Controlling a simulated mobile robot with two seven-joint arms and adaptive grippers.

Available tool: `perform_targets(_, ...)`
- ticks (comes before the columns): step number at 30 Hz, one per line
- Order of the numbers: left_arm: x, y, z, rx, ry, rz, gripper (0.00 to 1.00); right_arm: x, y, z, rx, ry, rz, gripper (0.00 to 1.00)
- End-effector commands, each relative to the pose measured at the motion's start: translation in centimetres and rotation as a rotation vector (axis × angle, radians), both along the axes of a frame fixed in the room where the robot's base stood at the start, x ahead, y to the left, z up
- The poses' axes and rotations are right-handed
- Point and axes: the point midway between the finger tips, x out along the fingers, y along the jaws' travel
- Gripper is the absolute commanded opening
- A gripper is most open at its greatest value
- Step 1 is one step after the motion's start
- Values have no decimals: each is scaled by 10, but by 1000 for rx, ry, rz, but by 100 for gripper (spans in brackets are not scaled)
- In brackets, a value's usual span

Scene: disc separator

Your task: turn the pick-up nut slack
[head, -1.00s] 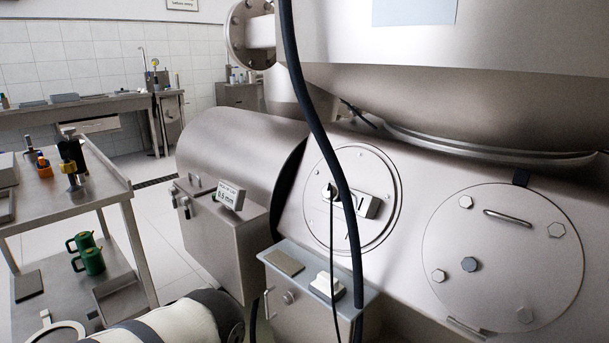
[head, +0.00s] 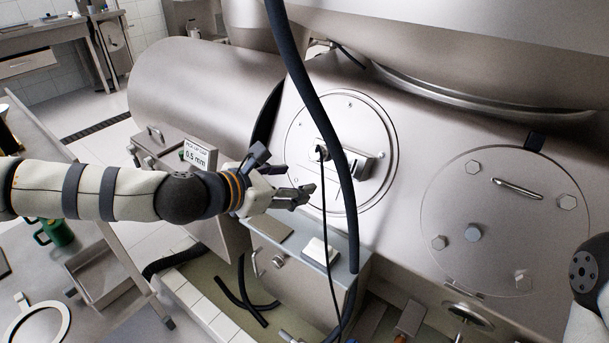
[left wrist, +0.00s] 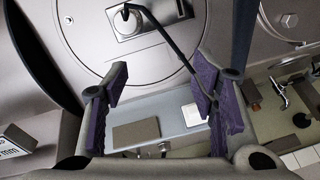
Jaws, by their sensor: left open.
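The pick-up fitting (head: 320,152) sits on the round cover plate (head: 300,125) of the machine, with a thin black cable hanging from it and a bracket (head: 368,168) beside it. I cannot clearly make out the nut itself. In the left wrist view the fitting (left wrist: 128,20) shows at the top, beyond the fingers. My left gripper (head: 282,178) is open and empty, left of and a little below the fitting, apart from it. Its purple-padded fingers (left wrist: 165,100) stand wide, and the cable passes near the right finger in that view. My right gripper is out of view.
A thick black hose (head: 325,130) hangs in front of the round plate. Below is a small steel cabinet with a ledge (head: 345,268) bearing a white block (head: 320,252). A sign (head: 197,155) reads 0.5 mm. A bolted hatch (head: 510,230) is at right.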

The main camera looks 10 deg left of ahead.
Motion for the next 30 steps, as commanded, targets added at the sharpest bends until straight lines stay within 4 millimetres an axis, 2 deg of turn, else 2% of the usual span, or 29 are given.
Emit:
perform_targets(1,9,14,19,-36,-20,45,53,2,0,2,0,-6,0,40)
perform_targets(2,13,19,26,-52,-27,63,53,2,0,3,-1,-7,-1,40)
perform_targets(5,22,26,33,-79,-36,91,53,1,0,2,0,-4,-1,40)
perform_targets(8,35,19,25,-81,-33,89,53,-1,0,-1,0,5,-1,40)
perform_targets(15,86,-5,0,-78,-31,88,53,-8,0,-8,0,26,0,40)
perform_targets(19,107,-14,-9,-78,-31,88,53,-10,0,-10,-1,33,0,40)
perform_targets(24,120,-20,-13,-78,-34,87,53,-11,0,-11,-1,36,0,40)
perform_targets(30,121,-20,-12,-77,-36,87,53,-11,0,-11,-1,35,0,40)
